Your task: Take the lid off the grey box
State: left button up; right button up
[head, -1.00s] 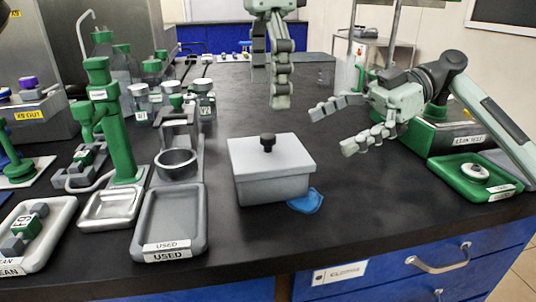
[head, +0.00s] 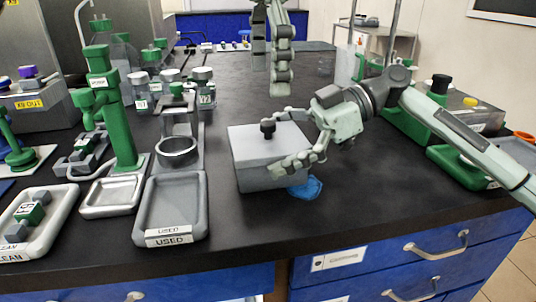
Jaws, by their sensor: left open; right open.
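The grey box (head: 257,178) stands on the black bench near its front middle. Its lid (head: 247,142) is on it, with a black knob (head: 267,129) on top. My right gripper (head: 277,142) is open at the lid's right side, with one finger near the knob and the other lower, in front of the box's right part. I cannot tell whether a finger touches the knob. My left gripper (head: 270,88) is open, hanging above the bench behind the box, apart from it. The lid's right edge is partly hidden by my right gripper.
A blue crumpled thing (head: 305,187) lies at the box's right foot. A grey tray marked USED (head: 141,212), a ring stand (head: 177,152) and a green stand (head: 122,130) are on the left. A green tray (head: 446,165) is on the right.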

aim_at(267, 123)
jog(key=c, duration=1.3)
pick_arm(q)
notch_tip(267, 123, up, 4)
notch_tip(267, 123, down, 12)
jog(key=shift+r, duration=0.1)
jog(key=shift+c, duration=0.2)
jog(key=c, duration=1.5)
pick_arm(e)
jog(key=shift+r, duration=0.1)
pick_arm(q)
jog(key=shift+a+f, duration=0.1)
jog(key=shift+f, duration=0.1)
grip_shut()
pick_arm(e)
jog(key=shift+s+r, duration=0.1)
jog(key=shift+s, duration=0.05)
pick_arm(q)
jog(key=shift+r, duration=0.15)
